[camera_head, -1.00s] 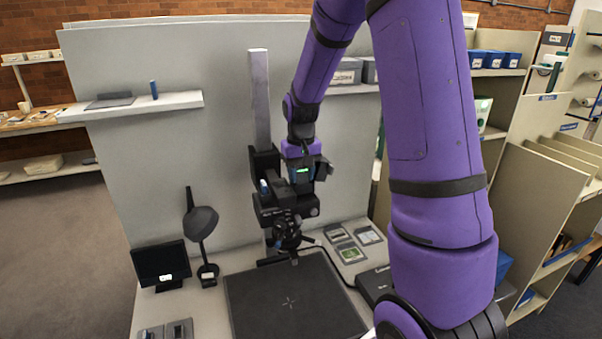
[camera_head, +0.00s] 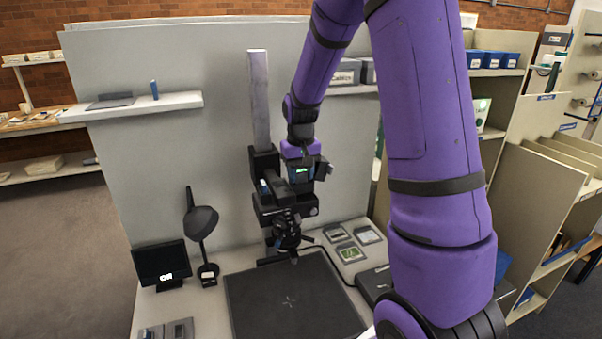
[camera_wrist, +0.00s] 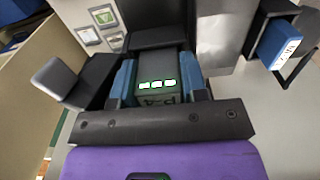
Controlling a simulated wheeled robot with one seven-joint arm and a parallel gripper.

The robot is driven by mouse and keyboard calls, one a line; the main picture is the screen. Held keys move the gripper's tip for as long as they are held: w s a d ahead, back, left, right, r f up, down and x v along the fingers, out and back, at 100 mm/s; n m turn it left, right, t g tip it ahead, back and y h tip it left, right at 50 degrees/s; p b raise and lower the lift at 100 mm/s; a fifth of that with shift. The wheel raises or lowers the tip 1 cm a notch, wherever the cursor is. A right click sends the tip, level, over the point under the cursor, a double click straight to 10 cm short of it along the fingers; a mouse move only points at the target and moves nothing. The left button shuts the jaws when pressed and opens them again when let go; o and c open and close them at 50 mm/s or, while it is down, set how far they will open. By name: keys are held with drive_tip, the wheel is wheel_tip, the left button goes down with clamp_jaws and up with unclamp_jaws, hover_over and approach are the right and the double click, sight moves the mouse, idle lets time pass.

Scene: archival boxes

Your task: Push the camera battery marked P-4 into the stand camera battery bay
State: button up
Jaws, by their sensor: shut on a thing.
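The camera battery marked P-4 (camera_wrist: 158,92) is a dark grey block with three lit white squares outlined in green. In the wrist view it sits between the two blue fingers of my gripper (camera_wrist: 159,76), which is shut on it. The battery's far end meets the dark body of the stand camera (camera_wrist: 160,38); how deep it sits in the bay is hidden. In the head view the black stand camera (camera_head: 272,212) hangs on a grey column, with my gripper (camera_head: 302,176) right beside its upper part.
A blue block with a white label (camera_wrist: 284,46) sits in a black holder at the right of the wrist view. Below the camera lies a dark mat (camera_head: 290,302). A monitor (camera_head: 158,258) and lamp (camera_head: 201,220) stand left; small cards (camera_head: 350,252) lie right.

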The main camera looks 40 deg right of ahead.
drive_tip(key=shift+s+a+f, duration=0.1)
drive_tip(key=shift+s+f, duration=0.1)
drive_tip(key=shift+f, duration=0.25)
drive_tip(key=shift+s+a+f, duration=0.1)
drive_tip(key=shift+s+f, duration=0.1)
drive_tip(key=shift+f, duration=0.2)
drive_tip(key=o, duration=1)
drive_tip(key=shift+d, duration=0.2)
drive_tip(key=shift+c, duration=0.3)
drive_tip(key=shift+o, duration=0.4)
drive_tip(key=shift+w+d+r+g, duration=0.1)
drive_tip(key=shift+w+r+g, duration=0.1)
drive_tip(key=shift+r, duration=0.35)
drive_tip(key=shift+w+d+r+g, duration=0.1)
drive_tip(key=shift+w+r, duration=0.05)
drive_tip(key=shift+r, duration=2.3)
